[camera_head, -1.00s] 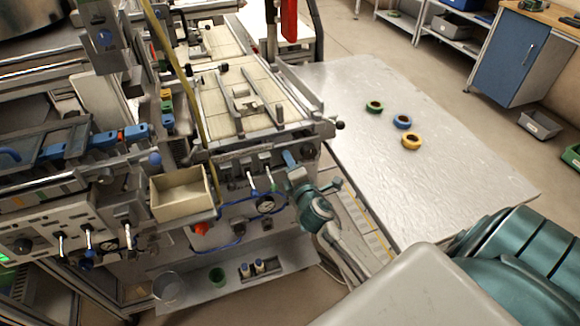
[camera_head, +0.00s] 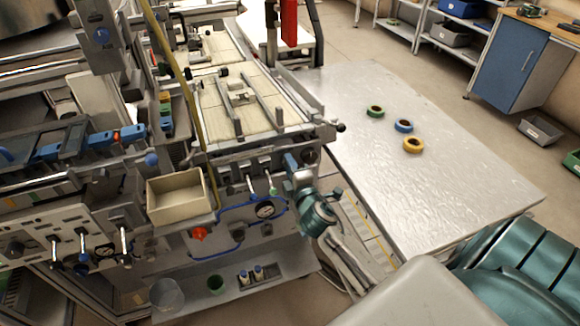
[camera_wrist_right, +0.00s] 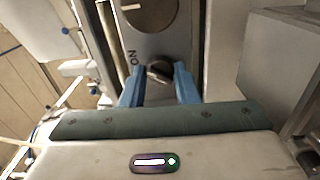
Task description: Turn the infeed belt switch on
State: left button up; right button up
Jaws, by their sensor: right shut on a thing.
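The switch knob (camera_wrist_right: 160,70) is small and dark, on a grey panel in the right wrist view. The letters "ON" stand just left of it. The blue fingers of my right gripper (camera_wrist_right: 159,84) are on either side of the knob and shut on it. The exact angle of the knob is hard to read between the fingers. In the head view, my right gripper (camera_head: 291,164) is at the right end of the machine's front panel, and the knob it holds is hidden there. My left gripper is not in view.
A larger round dial with a white mark (camera_wrist_right: 150,12) sits just above the knob. A grey table (camera_head: 420,185) carries green, blue and yellow reels. A red knob (camera_head: 199,234) sits below the bin.

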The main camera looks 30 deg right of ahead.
jog(key=o, duration=1)
jog(key=shift+c, duration=0.2)
jog(key=shift+s, duration=0.1)
pick_arm(q)
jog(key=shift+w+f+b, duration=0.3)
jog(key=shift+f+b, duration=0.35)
jog(key=shift+b, duration=0.1)
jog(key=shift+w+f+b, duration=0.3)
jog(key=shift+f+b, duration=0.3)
jog(key=shift+b, duration=0.1)
pick_arm(e)
jog(key=v, duration=1)
jog(key=shift+s, duration=0.3)
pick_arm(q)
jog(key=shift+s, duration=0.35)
pick_arm(e)
jog(key=shift+a, duration=0.15)
